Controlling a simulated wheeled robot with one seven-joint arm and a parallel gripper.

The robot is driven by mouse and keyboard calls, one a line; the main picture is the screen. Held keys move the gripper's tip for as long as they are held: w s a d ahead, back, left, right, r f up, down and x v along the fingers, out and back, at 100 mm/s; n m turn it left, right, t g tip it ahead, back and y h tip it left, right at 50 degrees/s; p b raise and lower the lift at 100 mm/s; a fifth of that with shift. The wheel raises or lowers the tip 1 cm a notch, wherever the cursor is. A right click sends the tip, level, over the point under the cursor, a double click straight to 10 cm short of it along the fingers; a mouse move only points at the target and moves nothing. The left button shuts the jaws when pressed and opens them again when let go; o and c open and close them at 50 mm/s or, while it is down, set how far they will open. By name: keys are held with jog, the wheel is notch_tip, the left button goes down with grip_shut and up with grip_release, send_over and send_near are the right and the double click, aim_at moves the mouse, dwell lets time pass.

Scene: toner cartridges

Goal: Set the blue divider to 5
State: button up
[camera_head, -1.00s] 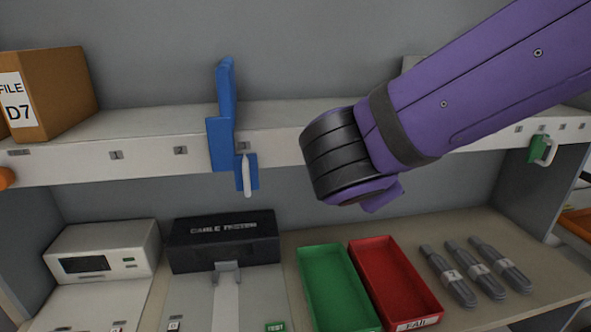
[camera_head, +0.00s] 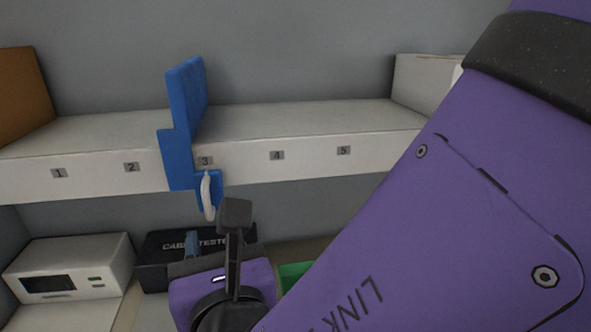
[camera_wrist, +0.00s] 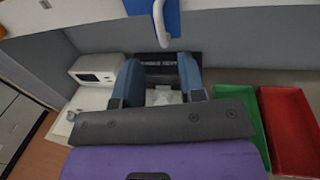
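The blue divider (camera_head: 187,122) stands on the shelf with its front plate just left of the label 3 (camera_head: 205,161). Its white handle (camera_head: 208,196) hangs below the shelf's front edge; it also shows at the top of the wrist view (camera_wrist: 161,24). The label 5 (camera_head: 344,150) is on the shelf edge to the right, with label 4 between. My gripper (camera_wrist: 159,61) is open in the wrist view, its two blue fingers apart with nothing between them. The handle is ahead of the fingers, apart from them. In the head view my wrist is below the handle, and the fingers are mostly hidden.
A box (camera_head: 425,82) stands on the shelf at the right, and a brown file box (camera_head: 22,95) at the left. A black cable tester (camera_head: 160,245) and a white device (camera_head: 70,266) sit below. Green (camera_wrist: 240,122) and red (camera_wrist: 290,130) trays lie right. The shelf between divider and box is clear.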

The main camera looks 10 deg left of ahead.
aim_at(207, 206)
jog(key=x, duration=0.9)
jog(key=shift+w, duration=0.15)
grip_shut()
